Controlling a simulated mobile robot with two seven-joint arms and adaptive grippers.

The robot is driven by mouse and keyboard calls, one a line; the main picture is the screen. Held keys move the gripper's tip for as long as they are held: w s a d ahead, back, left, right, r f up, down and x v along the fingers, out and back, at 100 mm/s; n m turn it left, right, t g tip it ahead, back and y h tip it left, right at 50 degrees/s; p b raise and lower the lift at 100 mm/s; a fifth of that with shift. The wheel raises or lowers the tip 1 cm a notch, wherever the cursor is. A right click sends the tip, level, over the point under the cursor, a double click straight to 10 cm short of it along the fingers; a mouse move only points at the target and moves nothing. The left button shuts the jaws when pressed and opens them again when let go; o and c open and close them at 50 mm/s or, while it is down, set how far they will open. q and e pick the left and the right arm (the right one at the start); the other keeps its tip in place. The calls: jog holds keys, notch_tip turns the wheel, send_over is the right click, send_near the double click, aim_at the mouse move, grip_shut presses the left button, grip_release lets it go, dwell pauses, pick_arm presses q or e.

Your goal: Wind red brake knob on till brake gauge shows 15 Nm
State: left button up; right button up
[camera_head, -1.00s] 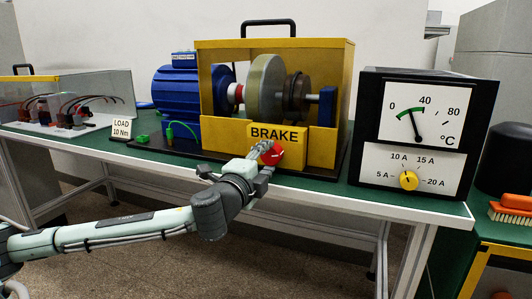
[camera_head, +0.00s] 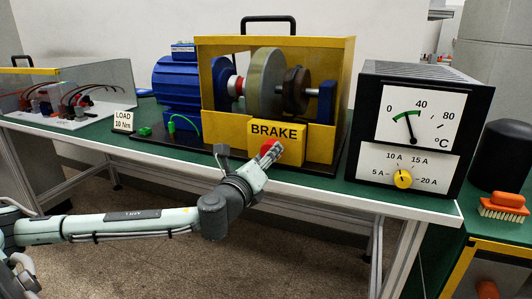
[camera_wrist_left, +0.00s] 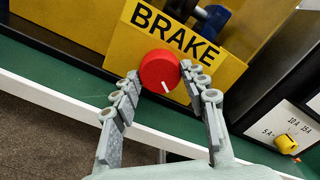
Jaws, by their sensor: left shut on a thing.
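The red brake knob (camera_head: 271,149) sits on the front of the yellow box marked BRAKE (camera_head: 292,147). My left gripper (camera_head: 266,155) is at the knob. In the left wrist view, the fingertips of my left gripper (camera_wrist_left: 165,76) lie on both sides of the red knob (camera_wrist_left: 160,71), shut on it. The knob's white mark points down and slightly right there. A card (camera_head: 123,121) reads LOAD 10 Nm. The dial (camera_head: 420,117) on the black instrument box is marked °C, its needle between 0 and 40. My right gripper is not in view.
A yellow ampere knob (camera_head: 402,179) is below the °C dial. A clear box with wires (camera_head: 75,95) is at left; a brush (camera_head: 504,207) is at right. The green bench front (camera_head: 370,197) is narrow.

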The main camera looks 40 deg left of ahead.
pick_arm(q)
jog(key=shift+m, duration=0.8)
jog(key=o, duration=1.2)
jog(key=shift+c, duration=0.2)
jog(key=v, duration=0.7)
jog(key=shift+s, duration=0.3)
jog(key=shift+w, duration=0.1)
